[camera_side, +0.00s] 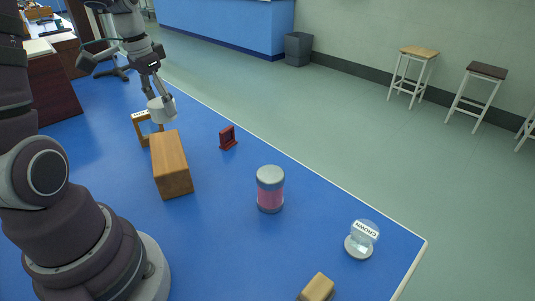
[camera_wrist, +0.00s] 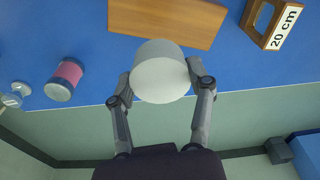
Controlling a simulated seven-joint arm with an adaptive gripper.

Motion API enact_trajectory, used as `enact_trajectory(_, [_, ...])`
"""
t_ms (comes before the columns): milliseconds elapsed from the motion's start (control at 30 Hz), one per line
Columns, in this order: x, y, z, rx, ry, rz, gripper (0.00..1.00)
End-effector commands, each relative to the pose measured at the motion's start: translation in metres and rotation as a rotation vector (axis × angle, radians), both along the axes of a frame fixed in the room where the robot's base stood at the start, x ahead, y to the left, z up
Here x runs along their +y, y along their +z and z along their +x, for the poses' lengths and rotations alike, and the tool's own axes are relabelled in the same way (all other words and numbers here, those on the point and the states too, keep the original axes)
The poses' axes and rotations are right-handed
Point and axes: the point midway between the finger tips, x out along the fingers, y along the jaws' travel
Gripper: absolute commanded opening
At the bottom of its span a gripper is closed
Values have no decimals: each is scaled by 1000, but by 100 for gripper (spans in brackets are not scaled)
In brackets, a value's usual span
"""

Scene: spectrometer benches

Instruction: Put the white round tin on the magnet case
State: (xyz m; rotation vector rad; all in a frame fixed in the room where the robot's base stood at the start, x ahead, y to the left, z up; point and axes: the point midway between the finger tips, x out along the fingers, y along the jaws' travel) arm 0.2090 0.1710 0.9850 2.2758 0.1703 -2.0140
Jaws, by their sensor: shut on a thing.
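My gripper (camera_side: 159,99) is shut on the white round tin (camera_side: 163,110) and holds it above the blue table. In the wrist view the tin (camera_wrist: 160,78) sits between the two fingers of my gripper (camera_wrist: 160,88), one on each side. A long wooden box (camera_side: 171,164) lies on the table just in front of the tin in the side view; it may be the magnet case, but no label shows on it. The box (camera_wrist: 170,18) also shows at the top of the wrist view, its edge partly hidden by the tin.
A wooden frame labelled "20 cm" (camera_wrist: 259,16) stands near the box. A small red stand (camera_side: 228,139), a pink cylinder with grey ends (camera_side: 270,189), a clear "CROWN" piece (camera_side: 362,239) and a small wooden block (camera_side: 318,288) stand on the table (camera_side: 222,243). Bare table lies between them.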

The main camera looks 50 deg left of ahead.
Motion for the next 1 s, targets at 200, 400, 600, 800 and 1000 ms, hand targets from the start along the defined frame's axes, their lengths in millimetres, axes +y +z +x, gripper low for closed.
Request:
enact_trajectory(200, [13,-27,-11,5,62,-4,18])
enact_trajectory(400, [13,-66,-10,5,60,-5,18])
enact_trajectory(600, [14,-79,-9,1,60,1,18])
enact_trajectory(800, [13,-80,-9,1,60,1,18])
enact_trajectory(1000, [13,-81,-9,1,59,1,73])
